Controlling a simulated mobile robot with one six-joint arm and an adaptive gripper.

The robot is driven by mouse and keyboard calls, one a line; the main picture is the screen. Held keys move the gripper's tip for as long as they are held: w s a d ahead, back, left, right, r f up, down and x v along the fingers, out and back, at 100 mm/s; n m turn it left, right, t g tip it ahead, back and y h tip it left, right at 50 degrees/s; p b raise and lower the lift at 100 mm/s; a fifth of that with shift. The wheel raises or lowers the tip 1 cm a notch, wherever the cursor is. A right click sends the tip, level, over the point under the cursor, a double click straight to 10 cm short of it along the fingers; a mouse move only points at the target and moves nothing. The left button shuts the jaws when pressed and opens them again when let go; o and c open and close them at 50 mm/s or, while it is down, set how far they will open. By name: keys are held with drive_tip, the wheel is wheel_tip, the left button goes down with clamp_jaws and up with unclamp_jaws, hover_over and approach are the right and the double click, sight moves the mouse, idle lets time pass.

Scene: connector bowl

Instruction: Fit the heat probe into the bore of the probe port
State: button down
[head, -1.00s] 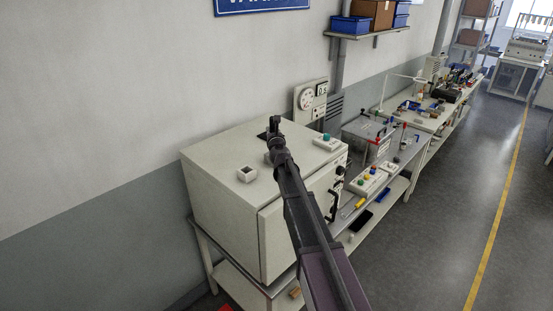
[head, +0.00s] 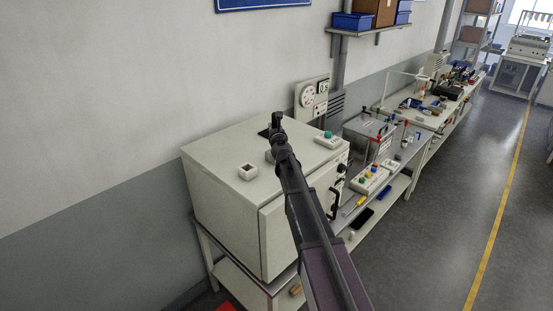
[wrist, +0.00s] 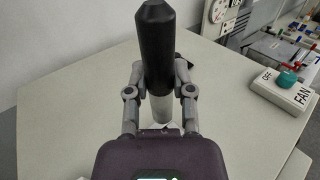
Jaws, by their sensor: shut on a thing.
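The heat probe stands about upright in my gripper. In the wrist view it has a thick black handle (wrist: 156,45) and a light grey lower part (wrist: 161,106). My gripper (wrist: 158,72) is shut on the black handle, one finger on each side. In the head view my gripper (head: 276,124) is over the top of the cream cabinet (head: 215,160). I cannot make out the probe port or its bore for certain; my gripper and the probe cover part of the cabinet top. Whether the probe's lower end touches anything is hidden.
A fan switch box with a green knob (wrist: 289,78) sits on the right. A wall panel with a dial (head: 310,97) stands behind. Much of the cabinet top is bare.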

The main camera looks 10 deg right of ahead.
drive_tip(key=shift+w+f+b, duration=0.1)
drive_tip(key=shift+f+b, duration=2.95)
drive_tip(key=shift+f, duration=0.1)
drive_tip(key=shift+f, duration=0.1)
drive_tip(key=shift+f+b, duration=1.8)
drive_tip(key=shift+b, duration=0.1)
drive_tip(key=shift+f, duration=0.15)
drive_tip(key=shift+c, duration=2.4)
unclamp_jaws()
drive_tip(key=shift+r, duration=0.25)
drive_tip(key=s, duration=1.2)
drive_tip(key=shift+a, duration=0.15)
drive_tip(key=shift+f, duration=0.1)
